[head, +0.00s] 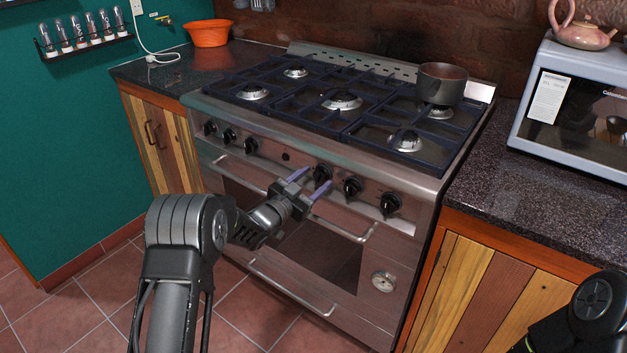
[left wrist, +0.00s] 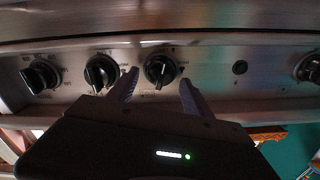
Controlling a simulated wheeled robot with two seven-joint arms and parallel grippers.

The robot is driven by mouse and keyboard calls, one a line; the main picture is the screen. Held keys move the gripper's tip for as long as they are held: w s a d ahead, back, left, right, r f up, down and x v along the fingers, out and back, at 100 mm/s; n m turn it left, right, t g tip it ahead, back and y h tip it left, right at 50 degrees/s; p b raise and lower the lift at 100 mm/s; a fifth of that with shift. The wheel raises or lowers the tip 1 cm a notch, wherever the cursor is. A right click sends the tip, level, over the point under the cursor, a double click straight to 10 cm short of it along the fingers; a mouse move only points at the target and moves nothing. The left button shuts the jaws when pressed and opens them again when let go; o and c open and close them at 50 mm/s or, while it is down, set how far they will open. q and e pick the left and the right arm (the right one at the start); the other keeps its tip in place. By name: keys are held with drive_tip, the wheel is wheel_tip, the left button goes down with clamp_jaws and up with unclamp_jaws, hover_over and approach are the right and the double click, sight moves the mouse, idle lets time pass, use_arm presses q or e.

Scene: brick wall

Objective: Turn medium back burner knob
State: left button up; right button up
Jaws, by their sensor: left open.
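A row of black knobs runs along the stove front (head: 270,165). My left gripper (head: 319,176) is open, with its two purple fingers pointing at the knob just right of the small round button (head: 286,156). In the left wrist view, this knob (left wrist: 160,68) stands between and beyond the open fingertips (left wrist: 159,78), with no clear contact. Its white mark points roughly up and down there. Another knob (left wrist: 101,72) is close beside the left finger in that view. No label tells which burner each knob serves. My right gripper is out of view.
A dark pot (head: 441,85) stands on the back right burner. The oven handle (head: 345,229) runs below the knobs, near my left gripper. A microwave (head: 575,110) is on the right counter, and an orange bowl (head: 208,34) is on the left one.

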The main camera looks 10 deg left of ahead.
use_arm(q)
drive_tip(key=shift+c, duration=0.2)
clamp_jaws()
idle(0.5)
